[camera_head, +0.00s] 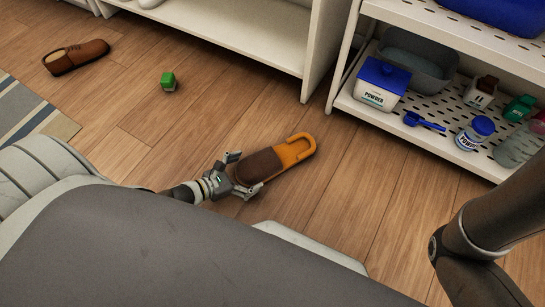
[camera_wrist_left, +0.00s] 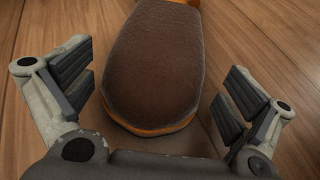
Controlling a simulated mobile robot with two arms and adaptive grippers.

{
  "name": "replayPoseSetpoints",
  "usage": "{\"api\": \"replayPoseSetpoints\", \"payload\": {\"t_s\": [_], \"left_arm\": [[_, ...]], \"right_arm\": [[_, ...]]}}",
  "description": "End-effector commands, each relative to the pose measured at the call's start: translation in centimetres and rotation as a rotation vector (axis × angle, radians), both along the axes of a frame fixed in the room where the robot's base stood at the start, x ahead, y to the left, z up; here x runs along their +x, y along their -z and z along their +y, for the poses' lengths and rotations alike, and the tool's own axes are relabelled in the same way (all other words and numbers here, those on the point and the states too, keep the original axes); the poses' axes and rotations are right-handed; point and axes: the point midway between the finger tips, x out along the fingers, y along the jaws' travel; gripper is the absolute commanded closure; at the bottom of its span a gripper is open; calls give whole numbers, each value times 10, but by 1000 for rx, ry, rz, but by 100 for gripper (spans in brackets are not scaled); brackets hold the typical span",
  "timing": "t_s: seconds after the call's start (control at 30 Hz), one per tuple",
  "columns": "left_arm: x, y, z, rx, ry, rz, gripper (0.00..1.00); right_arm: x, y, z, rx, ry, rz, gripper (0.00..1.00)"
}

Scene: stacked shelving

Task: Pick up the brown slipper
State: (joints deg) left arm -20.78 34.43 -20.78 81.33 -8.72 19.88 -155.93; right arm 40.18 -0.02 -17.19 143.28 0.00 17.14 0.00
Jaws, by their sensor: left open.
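The slipper (camera_head: 262,166) lies on the wooden floor near the middle of the head view. It has a dark brown part and an orange sole and strap (camera_head: 297,149). In the left wrist view its rounded brown end (camera_wrist_left: 155,70) fills the space between my fingers. My left gripper (camera_head: 246,174) is open, with one finger on each side of that brown end; it also shows in the left wrist view (camera_wrist_left: 158,95). Gaps show between both fingers and the slipper's sides. My right gripper is not in view; only part of my right arm shows at the right.
A brown shoe (camera_head: 76,57) and a small green item (camera_head: 168,81) lie on the floor at upper left. A white cabinet (camera_head: 240,50) and a perforated shelf (camera_head: 440,142) with a powder box (camera_head: 381,86) stand behind. A striped rug (camera_head: 30,112) lies at left. Floor around the slipper is clear.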

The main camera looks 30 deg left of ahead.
Motion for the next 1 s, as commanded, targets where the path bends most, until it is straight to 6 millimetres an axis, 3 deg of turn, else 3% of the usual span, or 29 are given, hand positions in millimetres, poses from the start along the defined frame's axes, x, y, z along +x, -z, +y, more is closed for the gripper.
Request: {"api": "replayPoseSetpoints", "payload": {"t_s": [0.1, 0.43, 0.77, 1.0], "left_arm": [[11, 7, -5, 0, 0, -3, 0], [15, 6, -8, 0, -1, 0, 0], [15, 6, -8, 0, 0, 0, 41], [15, 6, -8, -1, 0, 0, 43]], "right_arm": [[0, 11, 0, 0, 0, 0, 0], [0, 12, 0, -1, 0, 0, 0], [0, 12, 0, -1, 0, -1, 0], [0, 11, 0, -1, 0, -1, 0]]}}
